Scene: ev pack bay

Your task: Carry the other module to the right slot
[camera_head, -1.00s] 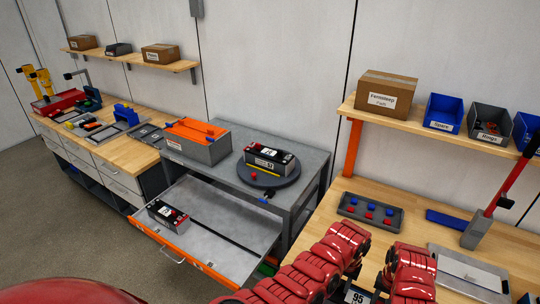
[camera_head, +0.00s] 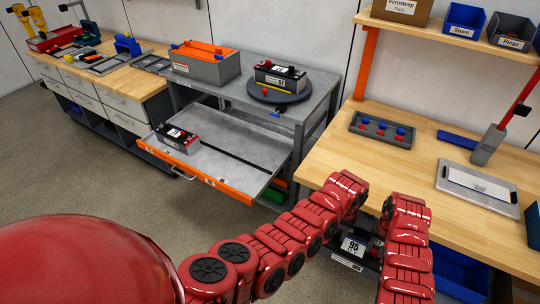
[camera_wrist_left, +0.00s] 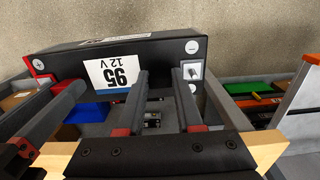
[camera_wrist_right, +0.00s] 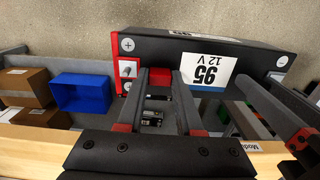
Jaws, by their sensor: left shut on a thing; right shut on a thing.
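A black module labelled "95 12 V" (camera_head: 353,250) is held in front of my body, low between my two red arms and beside the right bench's front edge. My left gripper (camera_wrist_left: 160,72) is shut at one end of the module, and my right gripper (camera_wrist_right: 160,72) at the other; the exact contact is partly hidden. The module (camera_wrist_left: 120,65) looks level. An open grey drawer with an orange front (camera_head: 225,187) holds another black module (camera_head: 178,138) in its left part. A dark strip (camera_head: 235,152) divides the drawer, and its right part is bare.
A third module (camera_head: 280,77) stands on a round turntable (camera_head: 280,96) above the drawer, next to a grey crate with orange top (camera_head: 205,66). The right bench (camera_head: 390,165) carries a small tray (camera_head: 383,130) and a grey plate (camera_head: 476,184). Floor before the drawer is clear.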

